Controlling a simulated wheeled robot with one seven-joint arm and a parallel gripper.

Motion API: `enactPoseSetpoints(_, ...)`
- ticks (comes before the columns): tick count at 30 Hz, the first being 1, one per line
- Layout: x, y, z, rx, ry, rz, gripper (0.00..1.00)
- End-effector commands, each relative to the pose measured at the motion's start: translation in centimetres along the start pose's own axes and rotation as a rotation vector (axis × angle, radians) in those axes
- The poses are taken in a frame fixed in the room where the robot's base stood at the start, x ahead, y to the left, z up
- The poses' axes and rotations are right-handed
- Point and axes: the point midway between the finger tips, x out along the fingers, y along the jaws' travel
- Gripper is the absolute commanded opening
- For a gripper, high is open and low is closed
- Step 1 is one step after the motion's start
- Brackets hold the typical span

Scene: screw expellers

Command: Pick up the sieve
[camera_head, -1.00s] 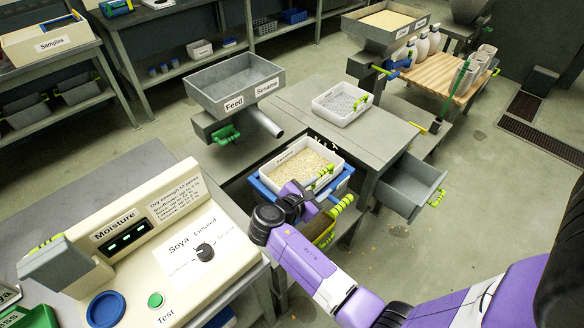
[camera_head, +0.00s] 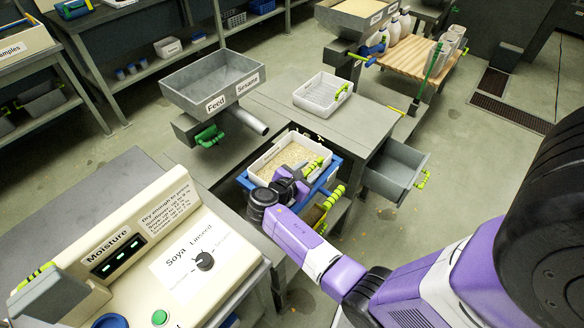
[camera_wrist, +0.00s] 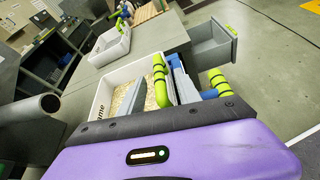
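The sieve looks to be the shallow white tray (camera_head: 318,103) with a grey bottom and a yellow-green handle (camera_head: 343,91), lying flat on the grey bench. It also shows at the top of the wrist view (camera_wrist: 104,50). My gripper (camera_head: 303,178) is apart from it, nearer to me, low over the right side of a white seed box (camera_head: 256,170). In the wrist view my two fingers (camera_wrist: 158,95) stand apart, with the seed box's yellow-green handle (camera_wrist: 160,78) showing between them. I see no grip on it.
The seed box sits in a blue tray (camera_head: 243,183). Just right of my gripper is another yellow-green handle (camera_head: 328,203). An open grey drawer (camera_head: 398,178) juts out at right. The feed hopper (camera_head: 212,85) with its spout stands left of the sieve. The moisture tester (camera_head: 150,245) is at front left.

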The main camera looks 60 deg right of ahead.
Motion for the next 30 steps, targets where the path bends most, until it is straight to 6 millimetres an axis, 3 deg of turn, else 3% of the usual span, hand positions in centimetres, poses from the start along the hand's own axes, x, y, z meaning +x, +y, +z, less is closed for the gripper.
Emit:
enactPoseSetpoints(3, 1.05, -0.02, 0.05, 0.000, 0.000, -0.002, 0.40)
enactPoseSetpoints(11, 1.22, 0.02, 0.00, 0.000, 0.001, 0.001, 0.40)
enactPoseSetpoints(17, 1.21, 0.00, 0.00, 0.000, 0.000, 0.001, 0.00)
enactPoseSetpoints(30, 1.19, -0.01, 0.00, 0.000, 0.000, 0.001, 0.00)
